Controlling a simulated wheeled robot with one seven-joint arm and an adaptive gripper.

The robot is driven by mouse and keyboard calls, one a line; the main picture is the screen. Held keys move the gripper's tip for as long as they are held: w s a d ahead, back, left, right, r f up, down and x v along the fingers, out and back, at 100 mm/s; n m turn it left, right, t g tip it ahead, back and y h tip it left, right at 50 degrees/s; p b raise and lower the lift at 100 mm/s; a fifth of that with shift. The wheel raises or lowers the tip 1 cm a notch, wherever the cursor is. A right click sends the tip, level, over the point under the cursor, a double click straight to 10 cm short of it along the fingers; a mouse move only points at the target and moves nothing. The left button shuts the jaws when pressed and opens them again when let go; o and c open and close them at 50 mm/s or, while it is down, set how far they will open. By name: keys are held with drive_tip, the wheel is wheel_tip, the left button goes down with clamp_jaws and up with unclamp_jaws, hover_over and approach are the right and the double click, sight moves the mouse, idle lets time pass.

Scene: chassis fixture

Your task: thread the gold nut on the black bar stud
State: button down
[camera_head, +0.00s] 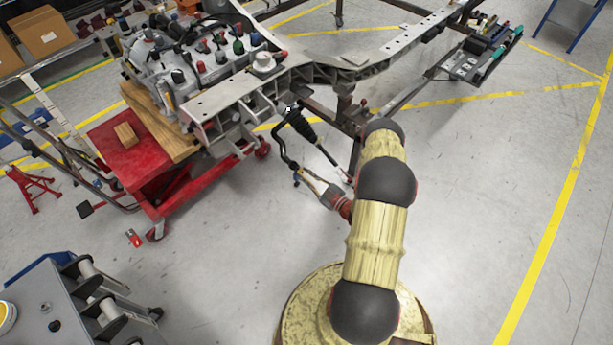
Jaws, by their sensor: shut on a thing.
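My gripper (303,176) is below the front of the chassis frame, at the lower end of a curved black bar (281,146). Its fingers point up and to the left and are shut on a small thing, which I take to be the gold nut. The nut is too small to make out at the fingertips. The bar's stud is also too small to tell, so I cannot see whether nut and stud touch. A black ribbed damper (300,125) with a thin rod slants down just right of the bar, close above my gripper.
The chassis frame (350,70) spans the top, with an engine (165,60) at its left. A red cart (125,150) stands left of the bar. A tool tray (480,55) is at upper right. A grey bench (45,310) is at lower left. The floor at right is clear.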

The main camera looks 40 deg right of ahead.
drive_tip(key=shift+w, duration=0.1)
drive_tip(key=c, duration=1.7)
unclamp_jaws()
drive_tip(key=shift+s+d, duration=0.1)
drive_tip(key=shift+s, duration=0.9)
drive_tip(key=n+b, duration=0.1)
drive_tip(key=n, duration=0.3)
drive_tip(key=shift+n, duration=1.5)
